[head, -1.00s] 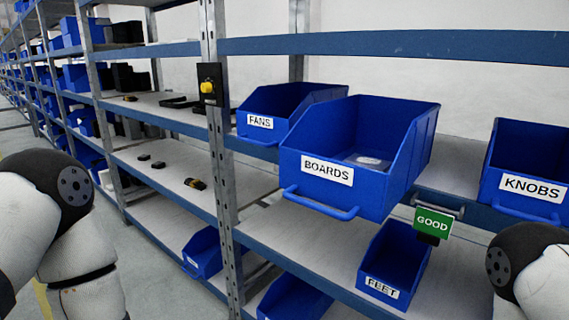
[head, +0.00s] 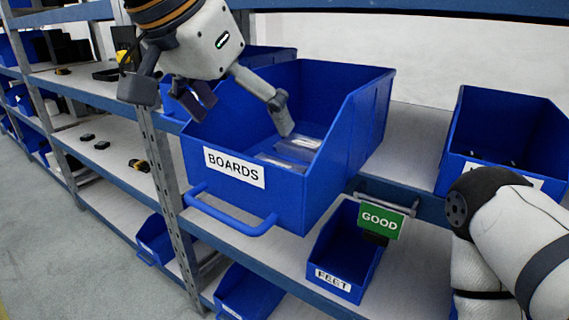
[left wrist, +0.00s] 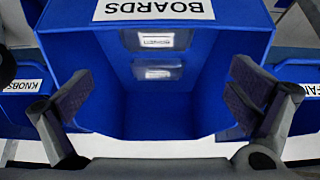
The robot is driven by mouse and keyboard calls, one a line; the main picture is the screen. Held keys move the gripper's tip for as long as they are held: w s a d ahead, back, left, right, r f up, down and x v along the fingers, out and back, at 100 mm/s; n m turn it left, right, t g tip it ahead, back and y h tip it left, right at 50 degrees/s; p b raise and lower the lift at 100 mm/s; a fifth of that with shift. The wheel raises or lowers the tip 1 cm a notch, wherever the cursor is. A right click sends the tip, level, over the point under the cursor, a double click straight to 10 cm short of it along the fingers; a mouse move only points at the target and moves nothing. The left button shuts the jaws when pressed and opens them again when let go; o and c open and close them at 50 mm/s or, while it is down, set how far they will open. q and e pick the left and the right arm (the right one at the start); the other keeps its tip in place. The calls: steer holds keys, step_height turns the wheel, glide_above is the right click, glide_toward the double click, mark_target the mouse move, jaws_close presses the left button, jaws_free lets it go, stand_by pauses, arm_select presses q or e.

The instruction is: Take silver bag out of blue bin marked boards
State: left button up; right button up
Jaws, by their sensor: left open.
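The blue bin marked BOARDS (head: 240,205) stands on the shelf with its open top and handle facing me. Two silver bags lie flat on its floor, one further back (head: 302,146) and one nearer the front (head: 272,164); they also show in the left wrist view, as a label-side bag (left wrist: 156,39) and a second bag (left wrist: 157,72). My left gripper (head: 243,118) is open and empty over the bin, one finger reaching inside near the back bag. In the left wrist view my left gripper (left wrist: 159,95) straddles the bin opening. My right gripper is out of view.
The KNOBS bin (head: 505,135) is to the right, and the FANS bin (head: 268,55) is partly hidden behind my left gripper. A green GOOD sign (head: 380,220) hangs below the shelf edge. The FEET bin (head: 345,255) is below.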

mark_target(270, 161)
arm_select(q)
steer(key=x, duration=1)
steer(key=shift+s+d+f, duration=0.2)
steer(key=shift+s+f, duration=0.05)
steer(key=shift+s, duration=0.1)
steer(key=c, duration=1.1)
